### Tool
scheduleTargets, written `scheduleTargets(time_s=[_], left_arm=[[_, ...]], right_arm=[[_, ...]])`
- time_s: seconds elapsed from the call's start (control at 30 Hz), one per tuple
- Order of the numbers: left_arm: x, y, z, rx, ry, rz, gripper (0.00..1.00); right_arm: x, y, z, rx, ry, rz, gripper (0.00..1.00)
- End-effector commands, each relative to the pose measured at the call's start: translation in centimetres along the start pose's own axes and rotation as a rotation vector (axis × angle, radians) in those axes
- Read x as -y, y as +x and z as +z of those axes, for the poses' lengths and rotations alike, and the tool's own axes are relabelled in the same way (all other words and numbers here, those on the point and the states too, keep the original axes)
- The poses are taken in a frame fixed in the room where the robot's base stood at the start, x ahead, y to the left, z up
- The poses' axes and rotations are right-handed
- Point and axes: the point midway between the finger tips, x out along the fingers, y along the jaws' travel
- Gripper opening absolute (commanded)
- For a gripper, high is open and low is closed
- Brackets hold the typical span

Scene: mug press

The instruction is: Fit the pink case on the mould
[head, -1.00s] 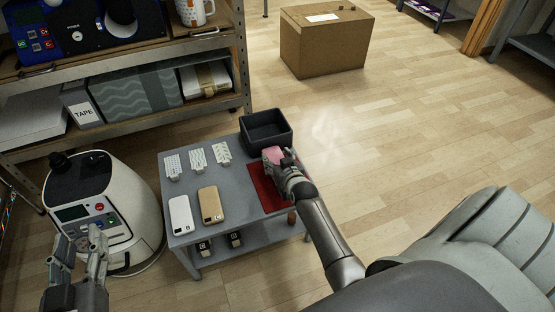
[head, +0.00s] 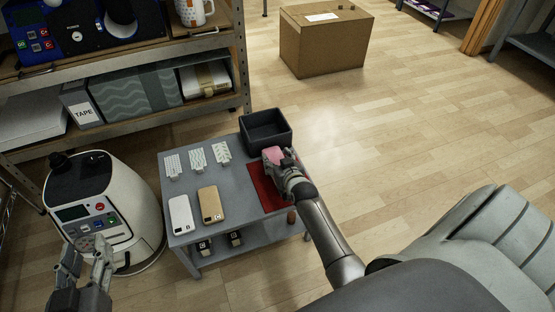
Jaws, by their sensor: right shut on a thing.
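The pink case (head: 271,154) is at my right gripper (head: 279,161), which is shut on it at the right side of the grey table, over the red mat. The gripper hides part of the case, and I cannot tell whether the case touches the mat. A white phone-shaped piece (head: 181,215) and a tan one (head: 211,204) lie side by side near the table's front. I cannot tell whether either is the mould; no other clear mould shows. My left gripper (head: 84,248) is open and empty in front of the white rounded machine.
The grey table (head: 235,190) also bears a black bin (head: 266,131) behind the case, several white patterned pieces (head: 197,158) at the back and the red mat (head: 266,190). Small dark blocks (head: 204,247) sit on its lower shelf. The white machine (head: 120,200) stands left of the table.

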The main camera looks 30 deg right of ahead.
Motion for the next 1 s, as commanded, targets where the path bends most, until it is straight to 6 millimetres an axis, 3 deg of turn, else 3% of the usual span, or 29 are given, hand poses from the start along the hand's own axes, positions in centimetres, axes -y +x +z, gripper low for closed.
scheduleTargets(time_s=[1.0], left_arm=[[0.01, -0.04, -0.19, -0.013, 0.0, 0.0, 0.4]], right_arm=[[-0.02, 0.06, 0.23, -0.001, 0.0, 0.0, 0.38]])
